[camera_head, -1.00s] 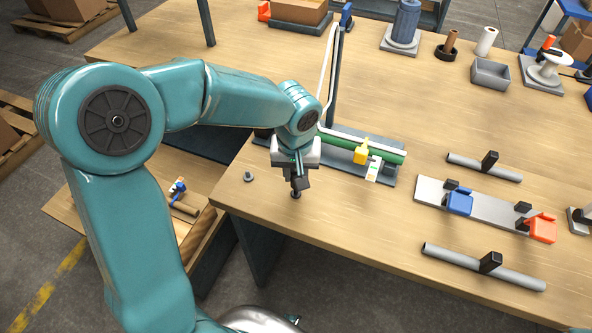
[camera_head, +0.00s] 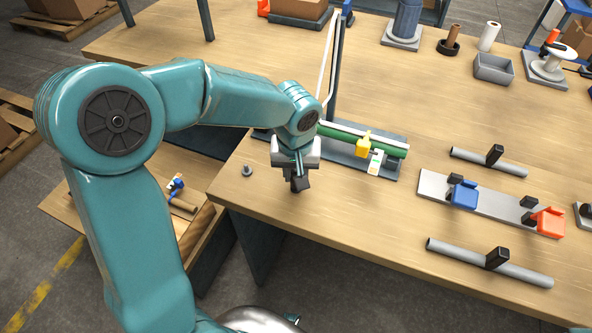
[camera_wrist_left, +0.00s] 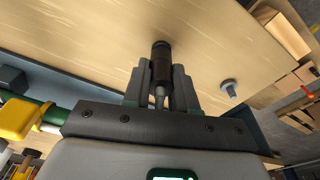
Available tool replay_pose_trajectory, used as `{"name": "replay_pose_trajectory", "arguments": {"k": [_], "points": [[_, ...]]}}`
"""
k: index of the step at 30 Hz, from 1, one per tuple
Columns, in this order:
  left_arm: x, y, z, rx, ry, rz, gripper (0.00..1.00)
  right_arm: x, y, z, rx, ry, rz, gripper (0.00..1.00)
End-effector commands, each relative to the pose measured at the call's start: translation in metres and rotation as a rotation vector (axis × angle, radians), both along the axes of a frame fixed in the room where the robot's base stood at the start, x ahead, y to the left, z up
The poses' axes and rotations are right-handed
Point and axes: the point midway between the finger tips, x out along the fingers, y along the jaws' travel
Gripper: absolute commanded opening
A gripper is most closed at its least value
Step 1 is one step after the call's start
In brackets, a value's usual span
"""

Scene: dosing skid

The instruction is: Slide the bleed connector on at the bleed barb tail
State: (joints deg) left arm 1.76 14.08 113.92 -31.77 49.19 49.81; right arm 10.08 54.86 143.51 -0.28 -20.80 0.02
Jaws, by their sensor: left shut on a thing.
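My left gripper (camera_head: 300,187) points down over the front left part of the bench. In the left wrist view its fingers (camera_wrist_left: 160,95) are shut on a dark cylindrical piece with a grey stem (camera_wrist_left: 160,57), which I take for the bleed connector. In the head view the fingers largely hide this piece. A small grey stub with a wider base (camera_head: 247,171) stands on the bench left of the gripper, apart from it; it also shows in the left wrist view (camera_wrist_left: 229,88). I cannot tell which part is the bleed barb tail. My right gripper is not in view.
Behind and right of the gripper lies a green tube (camera_head: 393,149) with a yellow clamp (camera_head: 363,145) on a grey base. Further right are a plate with blue (camera_head: 464,195) and orange (camera_head: 550,221) clamps and two grey pipes. The bench between is clear.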

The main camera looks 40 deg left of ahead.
Motion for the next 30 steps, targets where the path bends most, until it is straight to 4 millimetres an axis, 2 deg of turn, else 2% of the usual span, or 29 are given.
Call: {"name": "replay_pose_trajectory", "arguments": {"k": [9,10,12,23,26,30], "points": [[0.0,0.0,-0.009,0.0,0.0,0.0,0.0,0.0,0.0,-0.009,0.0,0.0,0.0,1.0],[0.0,0.0,-0.008,0.0,0.0,0.0,0.33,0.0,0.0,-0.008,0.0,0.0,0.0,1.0],[0.0,0.0,-0.008,0.0,0.0,0.0,0.56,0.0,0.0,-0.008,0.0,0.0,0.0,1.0],[0.0,0.0,-0.003,0.0,-0.002,0.0,0.56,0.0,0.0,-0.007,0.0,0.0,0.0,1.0],[-0.001,-0.001,0.011,0.001,-0.003,0.001,0.56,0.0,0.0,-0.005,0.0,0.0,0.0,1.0],[-0.004,-0.004,0.045,0.0,-0.007,0.0,0.56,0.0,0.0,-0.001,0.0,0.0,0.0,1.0]]}}
